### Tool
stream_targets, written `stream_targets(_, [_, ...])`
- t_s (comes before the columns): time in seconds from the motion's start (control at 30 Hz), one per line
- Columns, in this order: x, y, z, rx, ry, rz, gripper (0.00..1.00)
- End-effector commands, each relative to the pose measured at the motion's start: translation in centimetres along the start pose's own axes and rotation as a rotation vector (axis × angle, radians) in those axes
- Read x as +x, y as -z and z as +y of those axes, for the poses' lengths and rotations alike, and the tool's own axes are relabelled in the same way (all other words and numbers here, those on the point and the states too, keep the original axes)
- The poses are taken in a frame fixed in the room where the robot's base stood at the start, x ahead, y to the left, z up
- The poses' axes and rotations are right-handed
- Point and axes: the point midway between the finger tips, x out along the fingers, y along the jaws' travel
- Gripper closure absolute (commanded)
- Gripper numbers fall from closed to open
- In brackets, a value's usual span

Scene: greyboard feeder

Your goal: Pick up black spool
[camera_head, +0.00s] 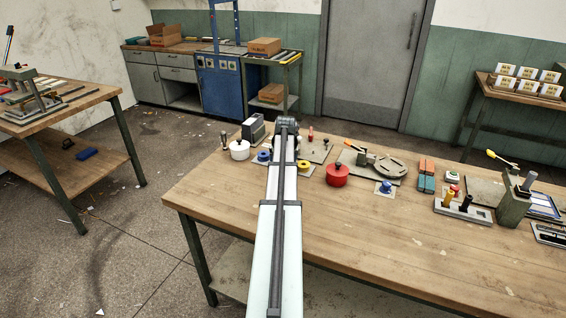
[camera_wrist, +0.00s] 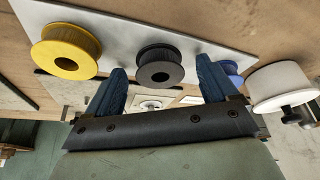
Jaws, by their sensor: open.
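The black spool (camera_wrist: 160,65) stands on a light grey plate (camera_wrist: 125,28) in the wrist view, with its flange facing the camera. My gripper (camera_wrist: 160,72) is open, its two blue fingers on either side of the spool in the picture. I see no clear contact, and the remaining depth to the spool is hard to judge. In the head view my arm hides the black spool, and my gripper (camera_head: 286,124) is over the far part of the workbench. A yellow spool (camera_wrist: 65,50) is left of the black one, and a blue spool (camera_wrist: 231,70) is partly behind the right finger.
A white pot (camera_wrist: 280,88) with a black knob is close to the right finger. On the workbench (camera_head: 380,235) a red pot (camera_head: 337,175), a round grey fixture (camera_head: 384,167) and another blue item (camera_head: 385,188) stand to the right. The bench's front is clear.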

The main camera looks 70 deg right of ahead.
Motion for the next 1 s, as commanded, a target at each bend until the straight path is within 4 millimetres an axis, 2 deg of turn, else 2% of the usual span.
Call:
stream_targets(0.17, [0.01, -0.01, 0.0, 0.0, 0.0, 0.0, 0.14])
stream_targets(0.8, [-0.01, -0.02, 0.01, 0.0, 0.0, 0.0, 0.73])
stream_targets(1.0, [-0.03, -0.01, 0.0, 0.0, 0.0, 0.0, 0.73])
